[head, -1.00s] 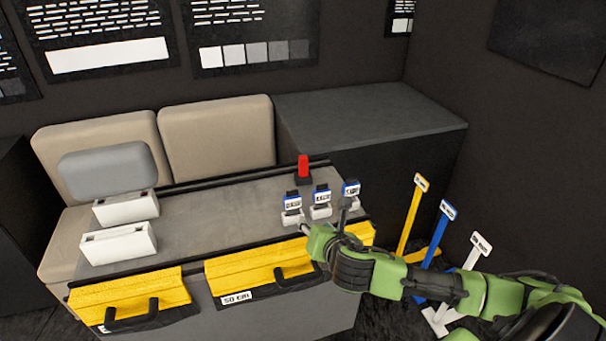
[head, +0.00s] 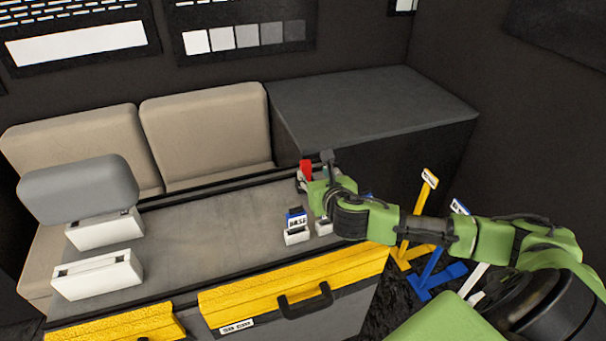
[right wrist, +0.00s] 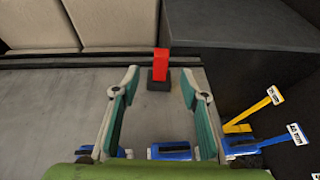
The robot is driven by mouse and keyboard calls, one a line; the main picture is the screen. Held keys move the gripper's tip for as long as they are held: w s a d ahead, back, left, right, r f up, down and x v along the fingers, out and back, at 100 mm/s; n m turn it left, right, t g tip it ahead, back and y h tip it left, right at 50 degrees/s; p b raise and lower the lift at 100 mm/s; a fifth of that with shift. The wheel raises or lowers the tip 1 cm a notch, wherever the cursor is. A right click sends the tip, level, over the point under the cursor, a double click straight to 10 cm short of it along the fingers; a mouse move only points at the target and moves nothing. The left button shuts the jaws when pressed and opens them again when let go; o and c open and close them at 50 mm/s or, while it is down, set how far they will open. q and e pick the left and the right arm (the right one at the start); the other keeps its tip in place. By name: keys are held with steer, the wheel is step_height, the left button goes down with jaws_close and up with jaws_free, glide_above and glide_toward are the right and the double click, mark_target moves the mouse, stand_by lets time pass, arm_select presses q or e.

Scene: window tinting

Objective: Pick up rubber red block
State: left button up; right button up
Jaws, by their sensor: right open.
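The red block (head: 305,169) stands upright near the back edge of the grey table top (head: 215,235), partly hidden by my right gripper (head: 313,172) in the head view. In the right wrist view the red block (right wrist: 161,61) sits on a small black base (right wrist: 159,81). It shows between and just beyond the fingertips of my right gripper (right wrist: 158,82). The fingers are spread, with nothing held between them. My left gripper is not in view.
White boxes (head: 98,274) are at the left of the table. A dark cabinet (head: 370,105) is behind; yellow and blue long-handled tools (head: 441,256) stand at the right.

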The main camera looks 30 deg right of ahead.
mark_target(307, 165)
steer(key=x, duration=0.6)
steer(key=shift+r+p, duration=0.1)
steer(key=shift+p, duration=0.2)
steer(key=shift+w, duration=0.3)
steer(key=shift+w+d+f+p, duration=0.35)
steer(key=shift+w+f, duration=0.05)
steer(key=shift+w, duration=0.15)
steer(key=x, duration=0.3)
steer(key=shift+f, duration=0.1)
steer(key=shift+w+d+f, duration=0.15)
steer(key=shift+w, duration=0.2)
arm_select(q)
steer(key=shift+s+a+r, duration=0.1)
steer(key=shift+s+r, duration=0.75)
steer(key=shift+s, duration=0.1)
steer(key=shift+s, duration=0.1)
arm_select(e)
jaws_close()
